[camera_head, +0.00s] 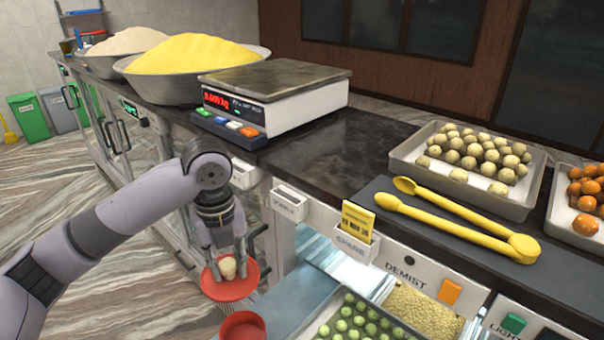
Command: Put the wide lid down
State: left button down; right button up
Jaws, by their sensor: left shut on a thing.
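The wide lid (230,290) is a round red disc with a pale beige knob. My left gripper (228,262) points down and is shut on the knob. The lid hangs in front of the counter's front face, roughly level. Below and right of it, a second red round thing (243,326) shows at the bottom edge, partly cut off; I cannot tell if it is a pot or another lid. My right gripper is not in the picture.
A grey scale (290,105), a basin of yellow powder (195,55) and a tray of pale sweets (478,160) stand on the dark counter (340,150). Yellow tongs (460,220) lie on a dark board. A tray of green balls (365,322) sits lower. Bare counter lies right of the scale.

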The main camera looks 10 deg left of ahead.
aim_at(231, 297)
pick_arm(q)
jog(key=n, duration=0.1)
jog(key=s+n, duration=0.1)
jog(key=n, duration=0.2)
jog(key=shift+s+d+f, duration=0.15)
jog(key=shift+d+f, duration=0.15)
jog(key=shift+f, duration=0.1)
jog(key=n, duration=0.2)
jog(key=s+n, duration=0.1)
jog(key=shift+d+f+n, duration=0.25)
jog(key=shift+f+n, duration=0.1)
jog(key=shift+n, duration=0.05)
jog(key=n, duration=0.2)
jog(key=s+n, duration=0.1)
jog(key=n, duration=0.1)
jog(key=s+d+f+n, duration=0.1)
jog(key=n, duration=0.2)
jog(key=shift+s+f, duration=0.1)
jog(key=shift+s, duration=0.1)
jog(key=s+n, duration=0.1)
jog(key=n, duration=0.3)
jog(key=s+d+f+n, duration=0.1)
jog(key=s+n, duration=0.1)
jog(key=n, duration=0.3)
jog(key=s+d+f+n, duration=0.1)
jog(key=s+n, duration=0.1)
jog(key=n, duration=0.2)
jog(key=shift+n, duration=0.4)
